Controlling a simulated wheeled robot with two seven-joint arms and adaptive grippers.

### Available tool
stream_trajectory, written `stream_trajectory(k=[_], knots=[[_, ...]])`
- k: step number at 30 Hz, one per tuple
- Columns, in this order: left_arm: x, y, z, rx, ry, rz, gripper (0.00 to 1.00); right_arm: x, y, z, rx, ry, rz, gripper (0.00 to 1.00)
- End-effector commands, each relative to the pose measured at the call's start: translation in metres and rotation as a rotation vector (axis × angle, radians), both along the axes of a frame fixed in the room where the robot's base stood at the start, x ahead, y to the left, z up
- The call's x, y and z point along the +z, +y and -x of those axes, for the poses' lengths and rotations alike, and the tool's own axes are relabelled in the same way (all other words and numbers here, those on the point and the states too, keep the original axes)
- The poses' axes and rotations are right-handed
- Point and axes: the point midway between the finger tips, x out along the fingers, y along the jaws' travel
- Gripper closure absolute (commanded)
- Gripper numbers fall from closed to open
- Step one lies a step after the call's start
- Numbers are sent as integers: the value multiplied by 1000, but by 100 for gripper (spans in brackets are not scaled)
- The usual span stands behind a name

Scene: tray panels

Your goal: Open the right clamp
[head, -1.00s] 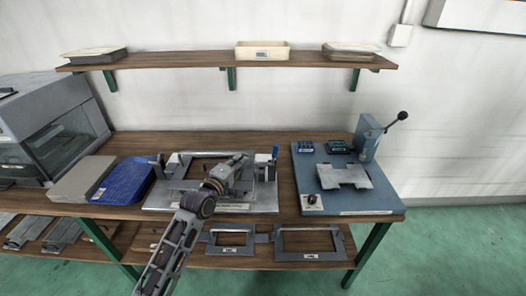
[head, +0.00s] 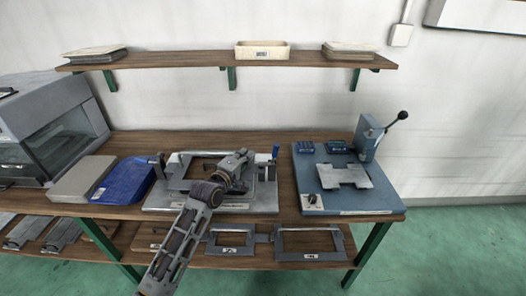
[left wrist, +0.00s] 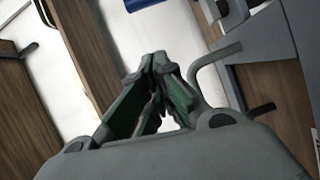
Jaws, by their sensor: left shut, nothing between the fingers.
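A metal fixture plate (head: 155,203) lies on the bench with a rectangular frame (head: 178,183) on it. The right clamp (head: 275,154) stands at the plate's right end, its blue handle upright. A blue piece, which looks like that handle, shows at the top edge of the left wrist view (left wrist: 142,3). My left gripper (head: 246,156) is over the right part of the fixture, just left of the clamp and apart from the handle. Its fingers (left wrist: 160,68) are closed together and empty. My arm hides part of the frame and plate.
A left clamp (head: 159,163) stands at the fixture's other end. A shelf (head: 205,60) hangs above. Loose frames (head: 310,256) lie on the lower shelf.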

Motion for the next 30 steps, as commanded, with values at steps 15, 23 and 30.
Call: stream_trajectory(k=[15,23,30], knots=[[-2,-19,-40,0,-1,0,100,1,5,-7,-1,-11,-6,100],[-5,-34,-53,-2,0,2,100,0,5,-1,-2,-3,-6,100],[-8,-55,-48,-1,1,1,100,0,5,-1,-2,-2,-6,100]])
